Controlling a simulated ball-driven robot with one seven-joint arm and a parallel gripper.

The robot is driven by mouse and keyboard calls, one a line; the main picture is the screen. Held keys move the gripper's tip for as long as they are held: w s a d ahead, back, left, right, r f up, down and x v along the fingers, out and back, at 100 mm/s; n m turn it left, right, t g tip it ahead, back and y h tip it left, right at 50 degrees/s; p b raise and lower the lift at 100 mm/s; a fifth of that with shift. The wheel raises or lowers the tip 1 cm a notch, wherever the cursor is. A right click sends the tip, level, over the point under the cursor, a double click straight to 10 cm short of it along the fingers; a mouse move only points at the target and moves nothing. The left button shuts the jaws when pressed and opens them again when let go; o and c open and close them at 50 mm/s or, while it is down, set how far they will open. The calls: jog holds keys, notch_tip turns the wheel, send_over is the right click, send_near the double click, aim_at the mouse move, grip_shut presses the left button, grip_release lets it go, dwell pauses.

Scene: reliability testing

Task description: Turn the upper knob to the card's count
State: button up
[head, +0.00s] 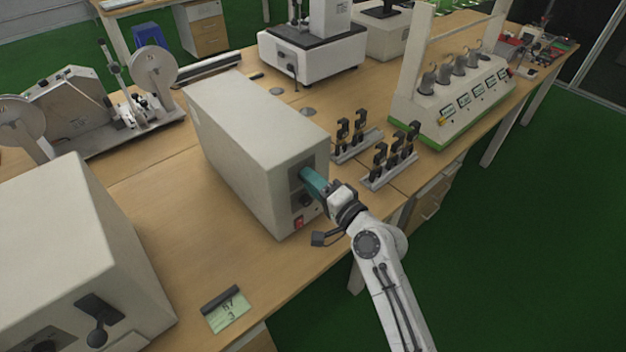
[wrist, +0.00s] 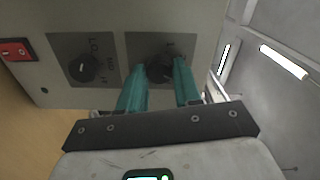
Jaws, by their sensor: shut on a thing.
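The upper knob (wrist: 160,72) is black, on a dark dial plate of the box (head: 250,150); in the wrist view it is the right-hand one. My gripper (wrist: 161,65) has its teal fingers on both sides of this knob and is shut on it. In the head view my gripper (head: 306,173) reaches the box's front panel and hides the upper knob. The lower knob (wrist: 82,68) is free, with its pointer and marks partly readable. The card (head: 228,313) lies on the table at the front, with a lower line that looks like 3.
A red switch (head: 298,223) sits low on the same panel. Racks of black clamps (head: 388,170) stand just right of the box. A second pale box (head: 70,260) stands at the left. A white tester with several displays (head: 460,105) is at the right.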

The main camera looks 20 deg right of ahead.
jog(key=shift+f, duration=0.1)
dwell(0.3)
jog(key=o, duration=1)
jog(key=shift+o, duration=0.2)
jog(key=b+v, duration=0.2)
jog(key=v, duration=0.9)
jog(key=shift+w, duration=0.1)
jog(key=s+a+f+n+g, duration=0.2)
jog(key=s+f+n+g, duration=0.3)
jog(key=s+f, duration=0.15)
jog(key=s+d+f+n+g+h, duration=0.2)
jog(key=s+f+g, duration=0.1)
jog(key=s, duration=0.4)
jog(key=s+d+f+n+g+h, duration=0.2)
jog(key=s+f+g, duration=0.1)
jog(key=s, duration=0.4)
jog(key=s+d+f+n+g+h, duration=0.1)
jog(key=s+d+f+n+g, duration=0.1)
jog(key=s+g, duration=0.3)
jog(key=s+f, duration=0.1)
jog(key=s, duration=0.1)
jog(key=shift+s+d+f+n+h, duration=0.15)
jog(key=shift+s+d+n+h, duration=0.15)
jog(key=shift+h, duration=0.1)
